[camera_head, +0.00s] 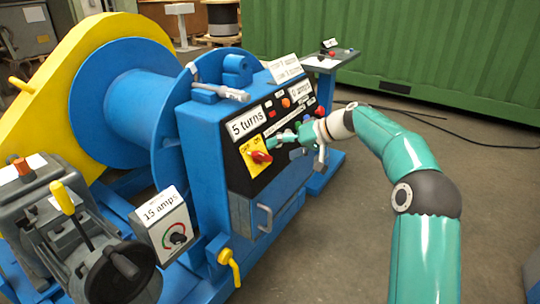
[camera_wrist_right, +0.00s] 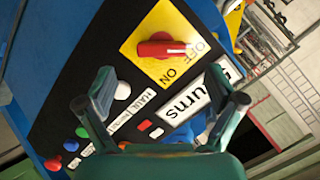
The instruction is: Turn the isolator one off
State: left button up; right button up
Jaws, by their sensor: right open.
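The isolator is a red rotary knob (camera_head: 260,157) on a yellow plate (camera_head: 251,148) on the black front panel of the blue cabinet. In the right wrist view, the red knob (camera_wrist_right: 163,48) lies roughly horizontal in the picture, with OFF and ON printed on the yellow plate (camera_wrist_right: 182,27). My right gripper (camera_head: 273,144) reaches in from the right, just beside the knob in the head view. In the wrist view, my right gripper (camera_wrist_right: 172,95) has its two fingers spread and empty, with the knob beyond the fingertips. Contact is not seen. My left gripper is out of view.
A "5 turns" label (camera_head: 247,123) sits above the isolator, with several buttons to the right. Below it is a cabinet handle (camera_head: 264,218). A yellow valve lever (camera_head: 231,267) and a "15 amps" box (camera_head: 165,228) stand lower left. A small control stand (camera_head: 330,62) is behind.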

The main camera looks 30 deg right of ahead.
jog(key=shift+v, duration=2.35)
jog(key=shift+a, duration=0.1)
